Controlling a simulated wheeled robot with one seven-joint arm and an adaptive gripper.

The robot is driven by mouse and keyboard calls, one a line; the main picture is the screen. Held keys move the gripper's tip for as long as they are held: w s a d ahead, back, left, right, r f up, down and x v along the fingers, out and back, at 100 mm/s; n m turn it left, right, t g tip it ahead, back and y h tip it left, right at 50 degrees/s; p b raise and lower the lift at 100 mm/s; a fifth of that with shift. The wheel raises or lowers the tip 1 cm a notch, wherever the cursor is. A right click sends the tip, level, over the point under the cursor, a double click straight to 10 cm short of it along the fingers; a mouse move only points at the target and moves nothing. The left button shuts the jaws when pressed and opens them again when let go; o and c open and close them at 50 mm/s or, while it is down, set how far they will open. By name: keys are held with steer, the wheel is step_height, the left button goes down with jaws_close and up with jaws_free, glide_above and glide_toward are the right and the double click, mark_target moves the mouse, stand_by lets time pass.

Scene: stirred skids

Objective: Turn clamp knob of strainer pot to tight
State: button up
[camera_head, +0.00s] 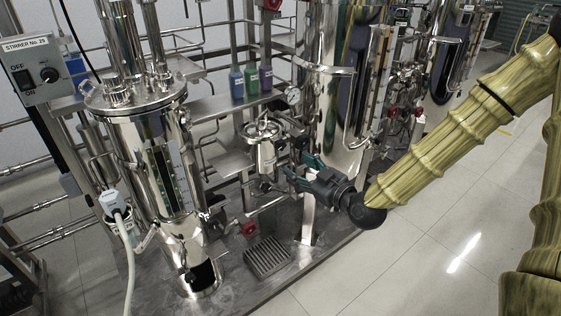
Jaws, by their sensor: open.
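The strainer pot (264,150) is most likely the small shiny steel vessel with a clamped lid in the middle of the picture, upright among pipes. Its clamp knob is too small, or too hidden, to make out with certainty. My gripper (298,171) is just right of the pot's lower part, its teal fingers spread and pointing left. I see nothing held between them. A small gap seems to lie between fingers and pot, but I cannot tell the depth.
A large steel tank (150,155) stands left; another tall vessel (345,100) rises close behind my gripper. Coloured bottles (251,79) stand on a shelf. A red valve handle (249,229) and a floor grate (268,258) are below. The tiled floor (420,270) at right is clear.

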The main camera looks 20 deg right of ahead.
mark_target(282, 146)
steer(key=shift+n+t, duration=0.3)
steer(key=shift+t, duration=0.3)
steer(key=b+x, duration=0.1)
steer(key=x, duration=0.2)
steer(key=r+b+x, duration=0.1)
steer(key=x, duration=0.3)
steer(key=b+x, duration=0.1)
steer(key=x, duration=0.3)
steer(key=shift+w+d+r, duration=0.25)
steer(key=shift+d+r, duration=0.1)
steer(key=c, duration=1)
